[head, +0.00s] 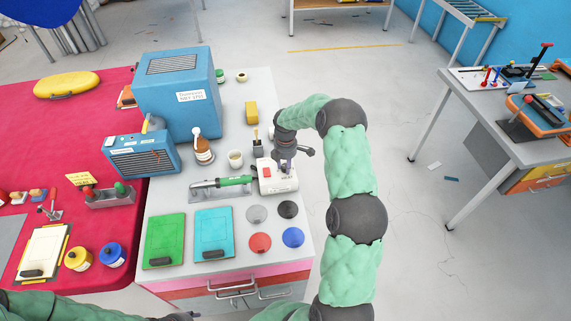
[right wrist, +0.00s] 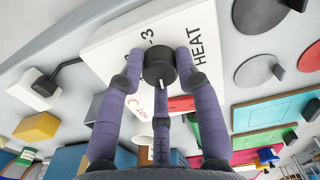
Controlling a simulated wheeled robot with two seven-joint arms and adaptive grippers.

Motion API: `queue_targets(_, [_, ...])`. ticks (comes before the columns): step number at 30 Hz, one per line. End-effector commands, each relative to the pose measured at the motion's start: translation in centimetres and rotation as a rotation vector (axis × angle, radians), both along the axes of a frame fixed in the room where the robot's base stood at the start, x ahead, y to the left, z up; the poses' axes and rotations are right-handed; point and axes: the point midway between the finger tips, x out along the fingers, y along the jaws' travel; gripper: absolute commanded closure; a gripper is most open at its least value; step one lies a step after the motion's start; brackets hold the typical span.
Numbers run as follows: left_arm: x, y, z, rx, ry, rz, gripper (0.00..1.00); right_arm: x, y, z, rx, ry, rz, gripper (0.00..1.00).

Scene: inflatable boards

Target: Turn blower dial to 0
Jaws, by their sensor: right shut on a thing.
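A small white control box (head: 278,187) with a red switch stands at the right edge of the grey worktop, beside a green-handled tool (head: 235,181). In the right wrist view the white box (right wrist: 115,48) fills the upper middle, with the printed word HEAT and a 3. Its round black dial (right wrist: 158,66) carries a short white mark, which points toward the bottom of that picture. My right gripper (head: 286,166) comes down onto the box. Its purple fingers are shut on the dial. What might be my left gripper (head: 181,316) shows as a dark part at the bottom edge, mostly cut off.
A big blue machine (head: 178,90) and a smaller blue unit (head: 140,154) stand at the back left. A brown bottle (head: 203,152), white cup (head: 235,159) and yellow block (head: 251,112) stand behind the tool. Green and cyan boards and several coloured discs lie in front.

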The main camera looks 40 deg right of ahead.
Motion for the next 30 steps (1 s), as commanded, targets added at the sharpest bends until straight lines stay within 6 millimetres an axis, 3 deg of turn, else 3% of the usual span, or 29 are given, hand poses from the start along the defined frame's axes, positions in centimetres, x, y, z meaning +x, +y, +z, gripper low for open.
queue_targets(12, [0.0, 0.0, 0.46, 0.0, 0.0, 0.0, 0.6, 0.0, 0.03, -0.04, 0.001, 0.0, 0.199, 0.99])
queue_targets(29, [0.01, 0.0, 0.5, 0.0, 0.0, 0.0, 0.6, 0.0, 0.04, -0.06, 0.0, 0.0, 0.233, 0.99])
queue_targets(30, [0.01, 0.0, 0.5, 0.0, 0.0, 0.0, 0.6, 0.0, 0.04, -0.06, 0.0, 0.0, 0.233, 0.63])
